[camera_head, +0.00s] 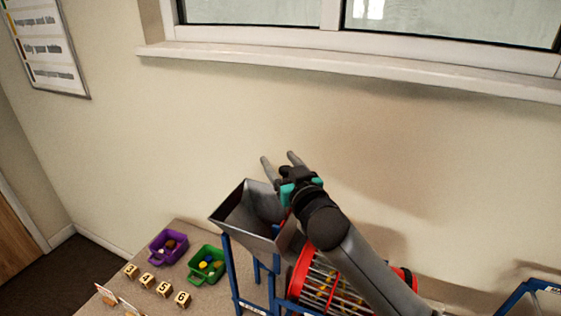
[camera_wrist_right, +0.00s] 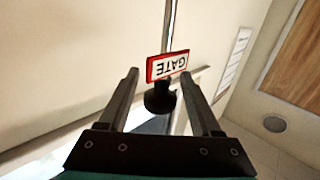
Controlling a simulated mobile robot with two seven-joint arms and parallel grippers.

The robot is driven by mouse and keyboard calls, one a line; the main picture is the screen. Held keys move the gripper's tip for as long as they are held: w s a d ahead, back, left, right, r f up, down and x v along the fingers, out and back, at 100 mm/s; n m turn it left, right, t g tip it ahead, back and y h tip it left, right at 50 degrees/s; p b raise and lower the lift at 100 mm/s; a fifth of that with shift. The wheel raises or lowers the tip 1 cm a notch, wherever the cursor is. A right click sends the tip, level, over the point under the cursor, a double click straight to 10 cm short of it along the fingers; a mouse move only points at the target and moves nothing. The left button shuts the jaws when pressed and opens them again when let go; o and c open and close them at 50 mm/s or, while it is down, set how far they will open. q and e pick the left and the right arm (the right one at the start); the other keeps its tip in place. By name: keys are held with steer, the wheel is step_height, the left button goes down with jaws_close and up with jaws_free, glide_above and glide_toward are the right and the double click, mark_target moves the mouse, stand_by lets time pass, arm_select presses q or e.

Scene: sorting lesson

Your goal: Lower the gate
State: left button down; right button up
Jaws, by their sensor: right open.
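The gate's red-bordered sign (camera_wrist_right: 167,65), with its lettering upside down, shows in the right wrist view. A black knob (camera_wrist_right: 160,98) is just below it, and a thin rod (camera_wrist_right: 169,25) runs up from the sign. My right gripper (camera_head: 279,159) is open above the grey metal hopper (camera_head: 243,207). In the wrist view its two fingers (camera_wrist_right: 160,77) stand on either side of the knob, with gaps on both sides. The gate, sign and knob cannot be made out in the head view. My left gripper is not in view.
A red-rimmed barred drum (camera_head: 299,272) sits right of the hopper on a blue frame (camera_head: 231,270). A purple bin (camera_head: 155,254), a green bin (camera_head: 196,278) and several numbered blocks (camera_head: 147,280) are on the table at left. A window sill (camera_head: 340,66) runs above.

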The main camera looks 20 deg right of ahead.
steer(key=shift+c, duration=0.2)
jaws_close()
stand_by(0.3)
stand_by(0.8)
